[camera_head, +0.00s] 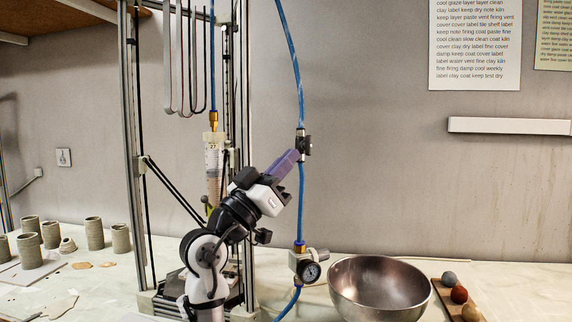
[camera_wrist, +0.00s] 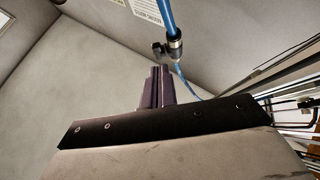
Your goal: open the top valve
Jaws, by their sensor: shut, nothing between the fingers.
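The top valve (camera_head: 304,143) is a small dark inline fitting on a blue hose that hangs in front of the grey wall. It also shows in the wrist view (camera_wrist: 175,47), with a small dark knob or lever on its left side. My gripper (camera_head: 297,155) has purple fingers, shut and empty. In the head view their tips come up to the valve from the lower left and partly overlap it. In the wrist view the fingertips (camera_wrist: 160,70) are just below the valve, and a small gap shows. Whether the valve is open or closed I cannot tell.
Lower on the hose is a pressure gauge (camera_head: 311,271) with a regulator. A metal bowl (camera_head: 380,285) stands right of it. A metal frame (camera_head: 132,130) with a syringe-like tube (camera_head: 213,160) stands behind my arm. Clay cylinders (camera_head: 94,233) stand at the left.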

